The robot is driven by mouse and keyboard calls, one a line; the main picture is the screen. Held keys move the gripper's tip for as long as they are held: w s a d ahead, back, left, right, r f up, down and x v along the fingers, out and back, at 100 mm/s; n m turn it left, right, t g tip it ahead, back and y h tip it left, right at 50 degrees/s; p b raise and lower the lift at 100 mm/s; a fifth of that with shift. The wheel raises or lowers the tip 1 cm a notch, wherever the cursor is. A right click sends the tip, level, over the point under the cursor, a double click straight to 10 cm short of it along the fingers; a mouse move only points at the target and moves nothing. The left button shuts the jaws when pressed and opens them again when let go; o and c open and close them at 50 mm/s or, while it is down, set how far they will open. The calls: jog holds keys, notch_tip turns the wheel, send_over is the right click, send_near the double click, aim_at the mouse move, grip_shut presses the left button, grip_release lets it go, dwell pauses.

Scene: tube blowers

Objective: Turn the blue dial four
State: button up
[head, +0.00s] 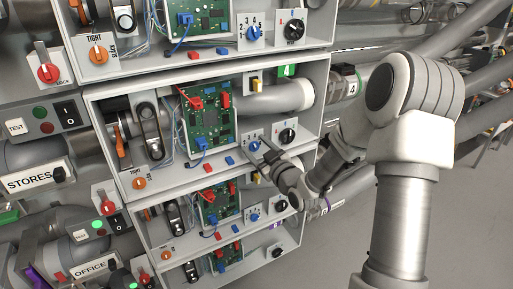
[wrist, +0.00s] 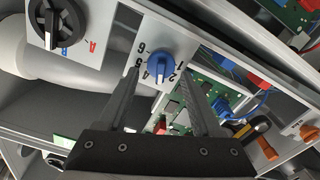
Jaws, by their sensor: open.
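The blue dial (wrist: 155,66) sits on a white panel with numbers around it in the wrist view. A pale mark on its face points roughly toward the bottom of the picture, near the 3; I cannot read it exactly. My gripper (wrist: 157,76) is open, with its two dark fingers reaching toward the dial, one on each side of it in the picture. I cannot tell whether they touch it. In the head view my gripper (head: 264,150) is at the dial panel of the second unit from the top and partly hides this dial (head: 254,145).
Other units above and below carry similar blue dials (head: 254,33), (head: 254,217). A black dial (head: 288,136) is right of the blue one; it also shows in the wrist view (wrist: 58,22). A green circuit board (head: 208,113) is to the left. Grey floor lies open at lower right.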

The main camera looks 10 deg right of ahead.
grip_shut()
dwell(0.3)
jog(key=m, duration=0.4)
jog(key=shift+d, duration=0.3)
jog(key=shift+w+d+m+p, duration=0.15)
jog(key=shift+m+p, duration=0.25)
jog(key=shift+m, duration=1.5)
grip_release()
